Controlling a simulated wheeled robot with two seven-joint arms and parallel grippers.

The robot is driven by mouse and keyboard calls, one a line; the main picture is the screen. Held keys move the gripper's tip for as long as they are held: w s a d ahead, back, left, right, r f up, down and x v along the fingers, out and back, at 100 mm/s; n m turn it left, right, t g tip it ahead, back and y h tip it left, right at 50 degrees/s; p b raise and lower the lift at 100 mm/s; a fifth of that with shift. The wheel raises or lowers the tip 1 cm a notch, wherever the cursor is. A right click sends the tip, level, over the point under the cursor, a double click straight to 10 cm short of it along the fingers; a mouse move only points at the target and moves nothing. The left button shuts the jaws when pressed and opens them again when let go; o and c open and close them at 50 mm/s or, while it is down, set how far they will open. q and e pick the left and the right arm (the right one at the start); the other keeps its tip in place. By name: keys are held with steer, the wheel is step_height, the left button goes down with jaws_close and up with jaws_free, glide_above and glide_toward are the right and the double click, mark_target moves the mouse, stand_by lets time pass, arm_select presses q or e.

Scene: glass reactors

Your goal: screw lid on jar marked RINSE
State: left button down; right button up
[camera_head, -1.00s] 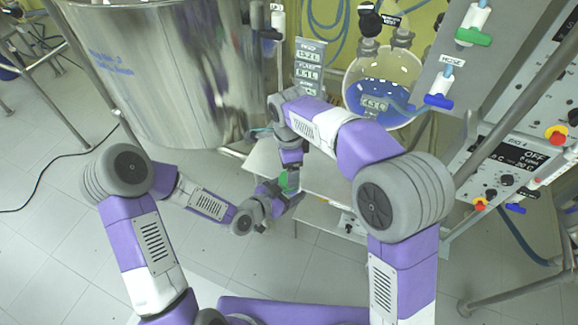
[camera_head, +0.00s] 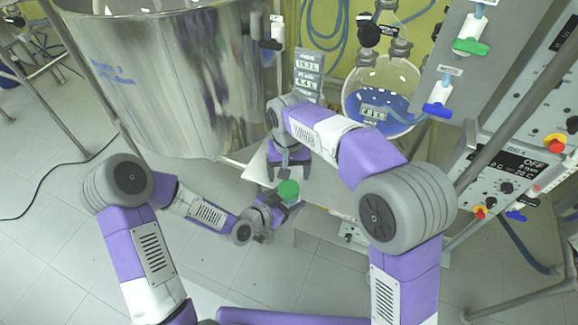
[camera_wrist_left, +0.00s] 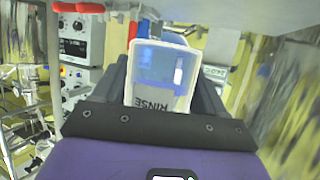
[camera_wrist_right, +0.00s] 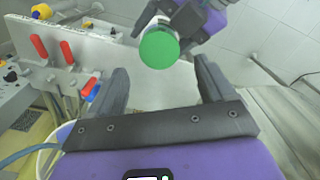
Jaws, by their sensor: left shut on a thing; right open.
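The jar marked RINSE (camera_wrist_left: 160,78) is whitish and translucent. It sits between the fingers of my left gripper (camera_head: 277,206), which is shut on it. The green lid (camera_head: 288,190) is on the jar's mouth end; it also shows in the right wrist view (camera_wrist_right: 159,47) as a round green disc with the jar's pale side (camera_wrist_right: 160,21) behind it. How tightly it sits I cannot tell. My right gripper (camera_head: 288,172) is open and empty, with its fingers apart, just beyond the lid in the head view. The lid lies ahead of the fingertips, apart from them.
A large steel vessel (camera_head: 175,85) stands at the left. A round glass flask with blue liquid (camera_head: 385,95) and a control panel (camera_head: 510,175) with knobs and valves stand at the right. A pale bench surface (camera_head: 325,185) lies behind the grippers. Open floor is at the lower left.

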mark_target(289, 188)
steer(key=n, duration=0.3)
steer(key=shift+r+n, duration=0.2)
steer(key=shift+n, duration=0.2)
steer(key=n, duration=0.3)
steer(key=shift+r+n, duration=0.1)
steer(key=shift+n, duration=0.3)
steer(key=n, duration=0.5)
steer(key=shift+r+n, duration=0.2)
steer(key=shift+n, duration=0.1)
steer(key=n, duration=0.3)
steer(key=shift+r+n, duration=0.15)
steer(key=shift+n, duration=0.25)
steer(key=n, duration=0.3)
steer(key=shift+r, duration=0.15)
steer(key=n, duration=0.6)
steer(key=shift+r, duration=0.2)
steer(key=shift+f, duration=0.1)
steer(key=shift+f, duration=3.95)
